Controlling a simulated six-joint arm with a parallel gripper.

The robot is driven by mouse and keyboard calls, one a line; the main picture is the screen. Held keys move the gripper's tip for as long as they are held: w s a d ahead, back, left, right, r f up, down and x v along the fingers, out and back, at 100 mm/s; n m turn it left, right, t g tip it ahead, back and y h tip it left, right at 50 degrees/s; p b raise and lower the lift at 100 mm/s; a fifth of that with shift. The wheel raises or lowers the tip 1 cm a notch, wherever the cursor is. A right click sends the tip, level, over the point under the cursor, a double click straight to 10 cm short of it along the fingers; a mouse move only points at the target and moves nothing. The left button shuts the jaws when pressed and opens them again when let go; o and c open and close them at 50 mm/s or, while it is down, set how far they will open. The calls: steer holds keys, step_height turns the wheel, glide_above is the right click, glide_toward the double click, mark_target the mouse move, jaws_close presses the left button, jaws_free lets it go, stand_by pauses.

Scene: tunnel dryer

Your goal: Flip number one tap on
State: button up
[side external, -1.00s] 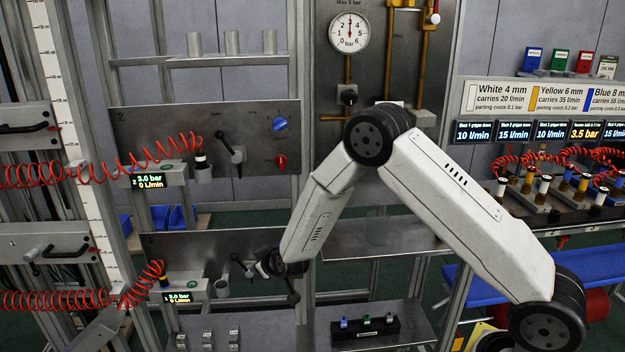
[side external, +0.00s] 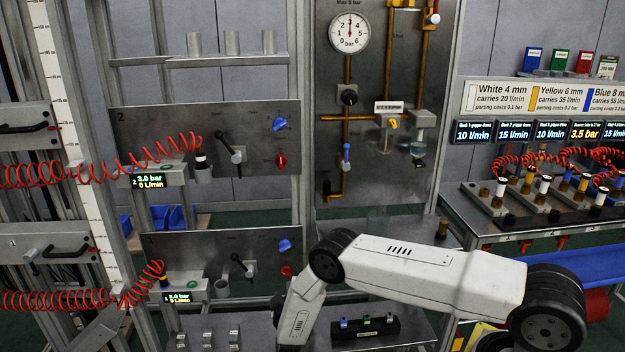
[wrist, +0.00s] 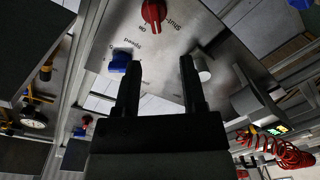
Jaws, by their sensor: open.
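The panel marked 1 (side external: 190,246) is the lower of two steel panels in the side view. It carries a blue knob (side external: 284,245), a red tap knob (side external: 286,271) below it, and a grey-black lever (side external: 248,266). In the wrist view the red tap knob (wrist: 153,12) is at the top edge, beside lettering that reads "shut" and apparently "on". The blue knob (wrist: 120,62) is near the left fingertip. My gripper (wrist: 159,62) is open and empty, with fingers pointing toward the panel. In the side view my forearm hides most of it.
Panel 2 (side external: 190,125) above has similar knobs. A grey cylinder (wrist: 203,68) is close to the right finger. Red coiled hoses (side external: 60,300) hang at left. A black block with small coloured pieces (side external: 365,328) lies on the lower shelf beside my arm.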

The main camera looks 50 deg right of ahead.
mark_target(286, 275)
steer(key=shift+s+d+f+h, duration=0.2)
steer(key=shift+s+f+h, duration=0.2)
steer(key=shift+s+f, duration=0.05)
steer(key=shift+x, duration=3.9)
jaws_close()
